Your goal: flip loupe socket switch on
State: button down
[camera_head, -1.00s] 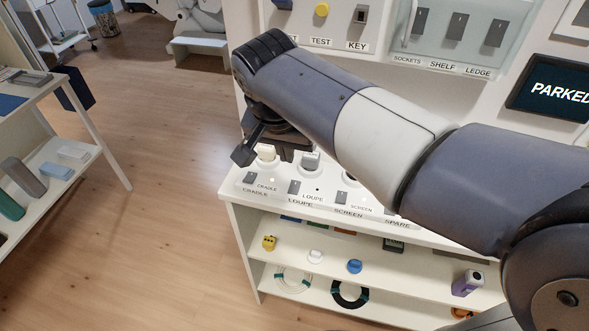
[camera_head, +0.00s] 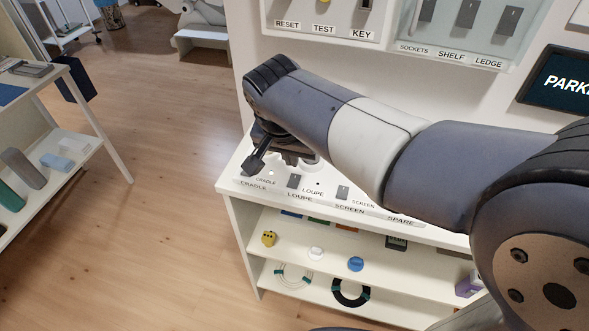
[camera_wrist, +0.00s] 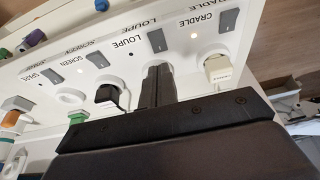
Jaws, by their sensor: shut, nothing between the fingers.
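In the head view my gripper (camera_head: 254,163) is partly hidden by my wrist.
The cradle switch (camera_wrist: 227,20) has a lit indicator (camera_wrist: 193,35), with a pale plug (camera_wrist: 218,70) close by. A black plug (camera_wrist: 107,95) sits left of my fingers. The screen switch (camera_wrist: 97,60) is further left. The SOCKETS, SHELF and LEDGE panel (camera_head: 457,53) hangs above the bench.

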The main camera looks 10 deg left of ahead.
aim_at(296, 177)
jog(key=x, duration=0.7)
jog(key=shift+r+p, duration=0.1)
jog(key=shift+p, duration=0.2)
jog(key=shift+w+g+p, duration=0.15)
jog(key=shift+g+p, duration=0.15)
jog(key=shift+p, duration=0.15)
jog(key=shift+f, duration=0.2)
jog(key=shift+s+b, duration=0.4)
jog(key=shift+s, duration=0.5)
